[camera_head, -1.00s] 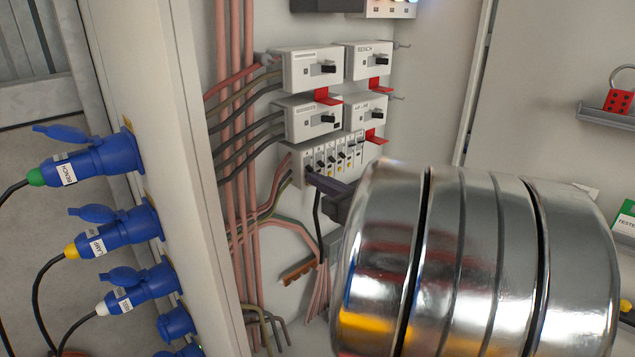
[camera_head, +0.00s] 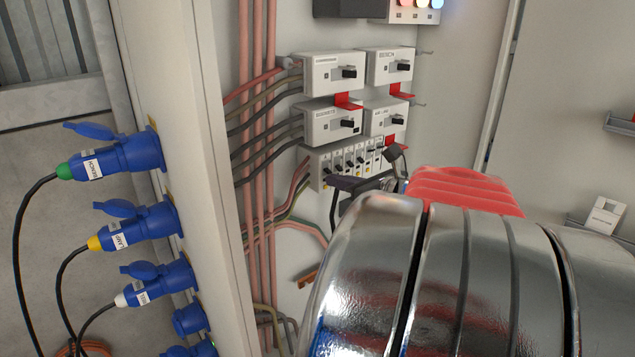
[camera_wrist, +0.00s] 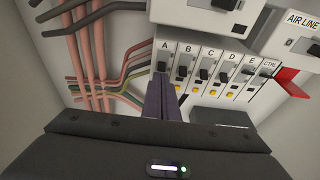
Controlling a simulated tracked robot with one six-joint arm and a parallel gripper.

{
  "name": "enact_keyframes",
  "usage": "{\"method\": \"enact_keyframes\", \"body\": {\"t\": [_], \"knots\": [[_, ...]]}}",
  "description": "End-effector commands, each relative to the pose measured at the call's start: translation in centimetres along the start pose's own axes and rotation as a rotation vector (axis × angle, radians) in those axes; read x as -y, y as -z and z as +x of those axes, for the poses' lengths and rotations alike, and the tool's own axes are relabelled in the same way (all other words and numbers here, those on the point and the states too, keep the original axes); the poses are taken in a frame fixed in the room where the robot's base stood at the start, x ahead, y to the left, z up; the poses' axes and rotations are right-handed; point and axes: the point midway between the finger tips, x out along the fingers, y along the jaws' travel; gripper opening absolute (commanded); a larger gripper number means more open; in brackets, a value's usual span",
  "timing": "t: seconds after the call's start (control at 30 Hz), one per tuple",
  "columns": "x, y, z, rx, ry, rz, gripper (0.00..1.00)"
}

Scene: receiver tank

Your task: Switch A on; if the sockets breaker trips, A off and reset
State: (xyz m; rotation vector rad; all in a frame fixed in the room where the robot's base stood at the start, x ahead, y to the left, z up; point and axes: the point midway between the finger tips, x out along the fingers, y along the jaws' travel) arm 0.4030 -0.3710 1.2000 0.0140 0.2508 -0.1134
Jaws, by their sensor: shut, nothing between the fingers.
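A row of small switches (camera_head: 345,160) sits below the larger breakers. In the wrist view they are lettered A to E, then CTRL. Switch A (camera_wrist: 162,68) is leftmost, with a black toggle. My gripper (camera_wrist: 166,88) is shut and empty, its dark fingertips just below and in front of A's toggle; contact cannot be told. The fingers hide the lower part of A. It also shows in the head view (camera_head: 331,183). The lower left large breaker (camera_head: 331,122) may be the sockets one, its label too small to read. Its black handle resembles the other large breakers' handles.
The BENCH breaker (camera_head: 390,66) and AIR LINE breaker (camera_head: 386,118) are to the right, with red tabs nearby. Pink and dark cables run at the left. Blue plugs (camera_head: 118,153) stick out from the side panel (camera_head: 185,120). My arm covers the lower right.

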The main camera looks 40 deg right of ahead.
Motion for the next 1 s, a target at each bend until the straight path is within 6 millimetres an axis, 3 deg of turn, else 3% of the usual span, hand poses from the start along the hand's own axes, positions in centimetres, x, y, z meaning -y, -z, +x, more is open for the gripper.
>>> {"method": "enact_keyframes", "body": {"t": [0.6, 1.0], "knots": [[0.6, -1.7, -1.1, -0.304, 0.014, 0.003, 0.00], [0.7, -1.9, -1.2, -0.309, 0.015, 0.006, 0.00]]}}
